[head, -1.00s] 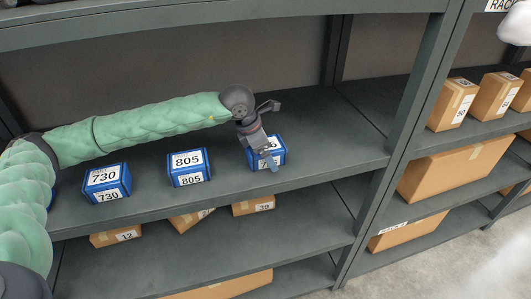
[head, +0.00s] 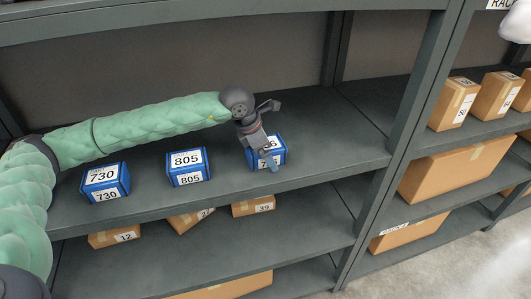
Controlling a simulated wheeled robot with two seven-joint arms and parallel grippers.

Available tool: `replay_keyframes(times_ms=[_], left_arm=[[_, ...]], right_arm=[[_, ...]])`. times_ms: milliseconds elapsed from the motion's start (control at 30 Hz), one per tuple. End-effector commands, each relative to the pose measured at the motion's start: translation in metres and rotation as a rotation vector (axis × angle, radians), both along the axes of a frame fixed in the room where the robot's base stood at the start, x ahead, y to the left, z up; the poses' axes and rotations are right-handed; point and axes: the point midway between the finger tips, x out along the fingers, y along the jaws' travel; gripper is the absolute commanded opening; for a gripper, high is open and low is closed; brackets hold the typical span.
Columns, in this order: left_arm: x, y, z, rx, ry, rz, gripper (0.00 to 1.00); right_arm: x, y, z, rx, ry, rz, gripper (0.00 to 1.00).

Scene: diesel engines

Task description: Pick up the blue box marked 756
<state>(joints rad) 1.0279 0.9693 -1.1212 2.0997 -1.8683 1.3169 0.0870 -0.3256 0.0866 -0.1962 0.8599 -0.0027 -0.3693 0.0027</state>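Three small blue boxes with white number labels stand in a row on the grey shelf (head: 325,165). The left one (head: 106,183) reads 730 and the middle one (head: 187,168) reads 805. The right blue box (head: 280,153) is partly covered by my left gripper, so its number cannot be read in full; a 7 seems to show. My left gripper (head: 268,157) points down at this box, with its fingers over the label side. Whether the fingers are apart or closed on it is not clear. My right gripper is not in view.
Brown boxes (head: 253,206) sit on the shelf below. A neighbouring rack on the right holds more brown boxes (head: 455,103). A grey upright post (head: 405,110) stands right of the blue boxes. The shelf above (head: 200,22) limits height.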

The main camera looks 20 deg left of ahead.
Motion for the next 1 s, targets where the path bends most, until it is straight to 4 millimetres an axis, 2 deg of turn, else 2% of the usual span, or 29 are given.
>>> replay_keyframes(times_ms=[33,300,567,833,1000], left_arm=[[0.0,0.0,0.0,0.0,0.001,0.0,0.86],[0.0,0.0,0.0,0.0,0.001,0.0,0.34],[0.0,0.0,0.001,0.0,0.0,0.0,0.34],[0.0,0.0,0.01,0.001,-0.001,-0.001,0.34],[0.001,-0.001,0.046,-0.001,-0.004,-0.001,0.34]], right_arm=[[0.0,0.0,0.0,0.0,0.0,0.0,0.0],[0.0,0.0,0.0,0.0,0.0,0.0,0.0],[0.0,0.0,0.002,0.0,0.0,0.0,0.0],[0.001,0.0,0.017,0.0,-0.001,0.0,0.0],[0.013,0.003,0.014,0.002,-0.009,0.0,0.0]])
